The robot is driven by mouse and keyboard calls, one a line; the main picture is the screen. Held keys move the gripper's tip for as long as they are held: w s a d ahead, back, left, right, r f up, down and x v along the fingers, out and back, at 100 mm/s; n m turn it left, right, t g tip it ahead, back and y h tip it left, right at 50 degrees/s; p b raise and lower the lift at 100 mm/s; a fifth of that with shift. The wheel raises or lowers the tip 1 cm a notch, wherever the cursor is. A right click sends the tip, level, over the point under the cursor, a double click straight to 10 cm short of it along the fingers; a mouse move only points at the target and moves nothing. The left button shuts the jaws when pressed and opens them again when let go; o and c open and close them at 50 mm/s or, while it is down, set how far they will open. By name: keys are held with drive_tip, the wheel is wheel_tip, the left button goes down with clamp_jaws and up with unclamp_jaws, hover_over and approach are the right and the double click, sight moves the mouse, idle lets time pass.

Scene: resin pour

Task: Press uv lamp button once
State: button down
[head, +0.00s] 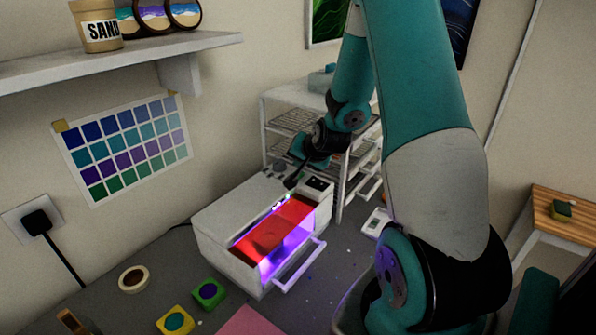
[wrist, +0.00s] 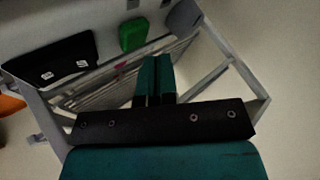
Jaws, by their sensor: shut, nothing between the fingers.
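The UV lamp (head: 222,215) is a white box on the dark worktop with a red window on top and a handle on its front. Purple light glows inside it. A small black panel (head: 318,184) with light marks is at the far right end of its top. My gripper (head: 291,182) is over that far end, close to the panel; I cannot tell whether it touches the lamp. In the wrist view its teal fingers (wrist: 154,75) are together and empty.
A white wire rack (head: 276,108) stands behind the lamp. A small white device (head: 376,222) is right of the lamp. A shelf (head: 110,58) overhangs at left.

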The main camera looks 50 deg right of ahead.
drive_tip(key=shift+r+p, duration=1.85)
drive_tip(key=shift+r, duration=0.7)
drive_tip(key=shift+f, duration=0.1)
drive_tip(key=s+a+r+n+g+y+b, duration=0.1)
drive_tip(key=s+a+r+n+y+b, duration=0.2)
drive_tip(key=a, duration=0.8)
drive_tip(key=a+r+n+g+y+b, duration=0.1)
drive_tip(key=a+n+g+y+b, duration=0.3)
drive_tip(key=a, duration=0.8)
drive_tip(key=s+a+n+g, duration=0.2)
drive_tip(key=s+a+n, duration=0.4)
drive_tip(key=s, duration=0.4)
drive_tip(key=s+a+r+n+g+b, duration=0.1)
drive_tip(key=s+a+n, duration=0.5)
drive_tip(key=s, duration=0.4)
drive_tip(key=shift+s+a+r+g, duration=0.2)
drive_tip(key=shift+s+a+g, duration=0.1)
drive_tip(key=shift+a+g, duration=0.1)
